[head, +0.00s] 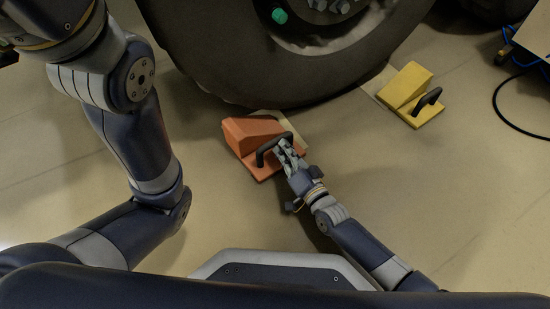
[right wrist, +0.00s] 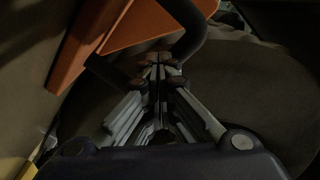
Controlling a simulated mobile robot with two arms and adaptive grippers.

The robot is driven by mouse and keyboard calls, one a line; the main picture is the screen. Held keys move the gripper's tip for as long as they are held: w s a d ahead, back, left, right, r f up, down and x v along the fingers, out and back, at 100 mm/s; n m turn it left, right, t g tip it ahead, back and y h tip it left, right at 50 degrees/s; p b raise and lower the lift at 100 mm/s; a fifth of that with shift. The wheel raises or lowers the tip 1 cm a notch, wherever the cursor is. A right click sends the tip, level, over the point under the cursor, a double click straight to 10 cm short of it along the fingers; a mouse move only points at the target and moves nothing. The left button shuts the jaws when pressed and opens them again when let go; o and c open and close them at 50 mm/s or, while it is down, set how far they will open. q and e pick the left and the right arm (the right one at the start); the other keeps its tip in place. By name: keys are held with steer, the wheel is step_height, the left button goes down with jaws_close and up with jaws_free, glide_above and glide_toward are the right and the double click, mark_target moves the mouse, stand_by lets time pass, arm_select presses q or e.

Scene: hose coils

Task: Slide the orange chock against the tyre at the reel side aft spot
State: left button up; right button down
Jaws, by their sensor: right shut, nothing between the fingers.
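The orange chock (head: 252,134) lies on the floor just in front of the big dark tyre (head: 215,60). It has a base plate and a black handle (head: 268,152). I cannot tell whether it touches the tyre. My right gripper (head: 284,146) is at the right end of the handle, with its fingers shut and nothing between them. In the right wrist view the chock (right wrist: 150,25) is at the upper left, and the shut fingers (right wrist: 158,62) are close to the black handle (right wrist: 187,25). My left arm is in the head view, but its gripper is out of sight.
A yellow chock (head: 408,92) with a black handle stands on the floor at the right of the tyre. A pale floor marking (head: 288,122) shows partly behind the orange chock. Blue and black cables (head: 500,100) lie at the far right. The floor left of the orange chock is clear.

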steer(key=shift+s, duration=0.1)
stand_by(0.3)
steer(key=shift+p+v, duration=0.75)
steer(key=shift+v, duration=0.6)
steer(key=shift+p+v, duration=0.4)
steer(key=shift+v, duration=0.7)
